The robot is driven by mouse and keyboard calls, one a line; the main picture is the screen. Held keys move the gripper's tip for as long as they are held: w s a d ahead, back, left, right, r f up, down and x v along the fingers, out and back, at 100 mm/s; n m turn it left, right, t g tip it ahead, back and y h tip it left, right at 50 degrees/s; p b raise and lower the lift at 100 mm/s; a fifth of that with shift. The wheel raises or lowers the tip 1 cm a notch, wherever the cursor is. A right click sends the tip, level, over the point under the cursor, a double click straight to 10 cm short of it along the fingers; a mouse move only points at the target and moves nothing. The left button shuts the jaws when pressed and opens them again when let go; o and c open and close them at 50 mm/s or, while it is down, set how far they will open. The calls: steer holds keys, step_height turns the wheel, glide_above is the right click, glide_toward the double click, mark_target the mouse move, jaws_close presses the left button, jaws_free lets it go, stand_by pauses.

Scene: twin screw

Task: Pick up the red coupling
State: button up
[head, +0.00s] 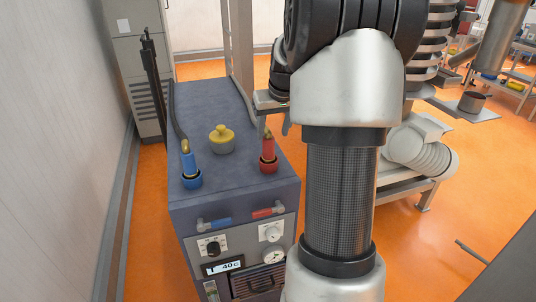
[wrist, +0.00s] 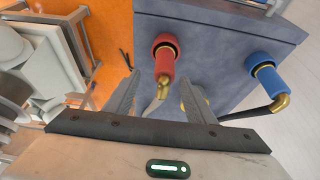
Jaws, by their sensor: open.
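The red coupling (head: 268,147) stands on the right side of the top of a grey-blue machine (head: 222,110), with a brass end pointing up and a red ring at its base. In the wrist view the red coupling (wrist: 165,62) shows just beyond the fingertips, between the two finger lines. My gripper (wrist: 165,85) is open, with nothing between its fingers. In the head view only part of my gripper (head: 272,108) shows, above and close to the red coupling; my arm hides the rest.
A blue coupling (head: 189,165) with a dark hose stands on the machine's left side; it also shows in the wrist view (wrist: 268,80). A yellow knobbed cap (head: 222,139) sits between the couplings. A frame post (head: 240,50) rises behind. Orange floor surrounds the machine.

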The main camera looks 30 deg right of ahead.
mark_target(269, 138)
steer(key=x, duration=0.3)
steer(key=a+x, duration=0.1)
steer(key=x, duration=0.1)
steer(key=shift+w+d+f, duration=0.1)
steer(key=shift+w+f, duration=0.05)
steer(key=shift+f, duration=0.15)
jaws_close()
